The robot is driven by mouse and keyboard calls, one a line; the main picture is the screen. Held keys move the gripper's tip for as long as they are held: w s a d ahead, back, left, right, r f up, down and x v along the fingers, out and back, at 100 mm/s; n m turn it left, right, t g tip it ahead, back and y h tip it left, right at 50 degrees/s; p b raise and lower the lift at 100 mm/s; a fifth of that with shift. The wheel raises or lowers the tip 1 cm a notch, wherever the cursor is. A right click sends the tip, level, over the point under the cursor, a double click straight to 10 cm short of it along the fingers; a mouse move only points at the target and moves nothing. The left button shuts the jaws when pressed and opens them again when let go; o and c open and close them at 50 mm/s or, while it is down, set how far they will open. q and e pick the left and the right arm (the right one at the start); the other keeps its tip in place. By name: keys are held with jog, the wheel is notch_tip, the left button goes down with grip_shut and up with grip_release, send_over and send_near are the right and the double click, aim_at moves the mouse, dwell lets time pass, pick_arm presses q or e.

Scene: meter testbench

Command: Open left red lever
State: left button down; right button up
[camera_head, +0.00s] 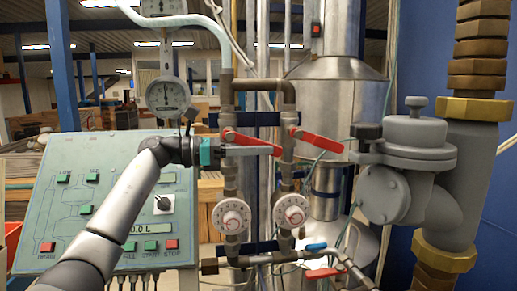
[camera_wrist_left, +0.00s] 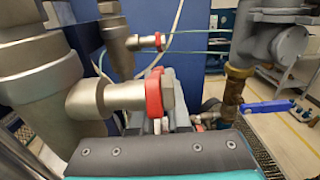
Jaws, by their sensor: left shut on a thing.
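The left red lever (camera_head: 237,137) sits on the left vertical pipe and slopes down to the right. My left gripper (camera_head: 268,151) reaches in from the left and is shut on the lever toward its free end. In the left wrist view the red lever (camera_wrist_left: 155,93) shows close up against the grey fingers (camera_wrist_left: 178,92), beside a large metal pipe fitting. The fingers hide part of the lever. The right red lever (camera_head: 318,139) sits on the neighbouring pipe, apart from the gripper. My right gripper is not in view.
Below the levers are two round white dials (camera_head: 231,216). A green control panel (camera_head: 110,195) stands at left under my arm. A large grey valve body (camera_head: 410,160) is at right. A blue lever (camera_head: 316,246) and a lower red lever (camera_head: 325,273) are near the bottom.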

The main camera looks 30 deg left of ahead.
pick_arm(q)
jog(key=s+a+f+g+y+p, duration=0.3)
jog(key=g+y+p, duration=0.5)
jog(key=y+p, duration=0.3)
jog(key=shift+s+a+f+p, duration=0.25)
jog(key=shift+s+a+p, duration=0.3)
jog(key=shift+a+p, duration=0.65)
jog(key=shift+g, duration=0.3)
jog(key=c, duration=0.9)
grip_release()
jog(key=shift+v, duration=7.6)
